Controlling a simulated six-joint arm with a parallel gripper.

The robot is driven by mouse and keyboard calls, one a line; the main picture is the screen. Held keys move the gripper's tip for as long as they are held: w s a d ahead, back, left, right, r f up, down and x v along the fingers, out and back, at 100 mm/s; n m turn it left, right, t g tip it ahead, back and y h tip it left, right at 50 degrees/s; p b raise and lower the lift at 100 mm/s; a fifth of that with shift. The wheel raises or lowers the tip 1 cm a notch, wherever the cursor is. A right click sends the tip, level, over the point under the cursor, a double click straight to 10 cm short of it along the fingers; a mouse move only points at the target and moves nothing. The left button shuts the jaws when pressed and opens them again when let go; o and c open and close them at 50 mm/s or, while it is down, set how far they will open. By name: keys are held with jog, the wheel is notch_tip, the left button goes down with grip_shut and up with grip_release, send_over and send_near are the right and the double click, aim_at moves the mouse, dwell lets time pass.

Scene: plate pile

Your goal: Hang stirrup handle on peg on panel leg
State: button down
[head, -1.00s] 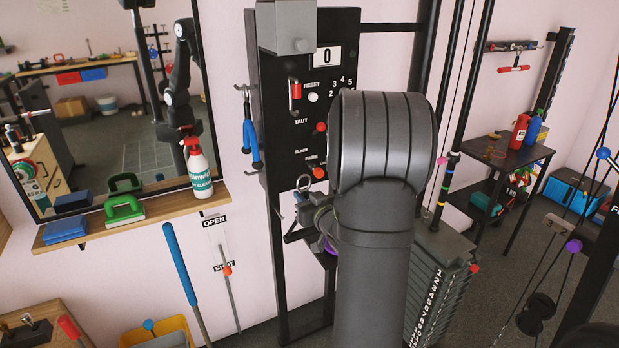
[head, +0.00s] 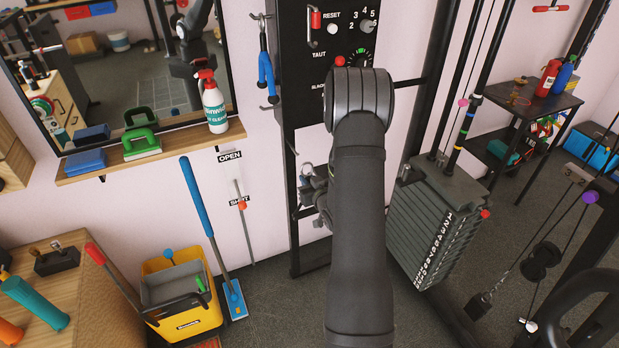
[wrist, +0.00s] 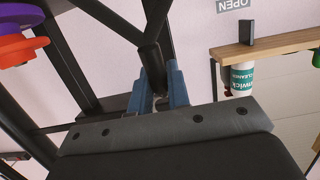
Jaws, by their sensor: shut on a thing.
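In the wrist view my gripper (wrist: 160,98) is shut between its blue finger pads on a dark bar, which looks like part of the stirrup handle (wrist: 152,62). A small shiny piece shows between the pads. In the head view my arm hides most of the gripper; only a few small grey and metal parts show at its left. The black panel (head: 309,60) stands on a dark leg (head: 293,215). A short peg (head: 291,149) shows on this leg, left of the gripper. I cannot tell whether the handle touches it.
A blue-handled item (head: 264,72) hangs on a wall hook. A shelf (head: 160,160) holds a spray bottle (head: 213,105). A yellow bucket (head: 180,305) and a blue-handled mop (head: 200,200) stand at left. A weight stack (head: 430,220) stands right of my arm.

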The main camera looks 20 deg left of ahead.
jog(key=shift+x, duration=4.75)
jog(key=c, duration=1.3)
grip_release()
jog(key=v, duration=1.7)
jog(key=shift+s, duration=0.2)
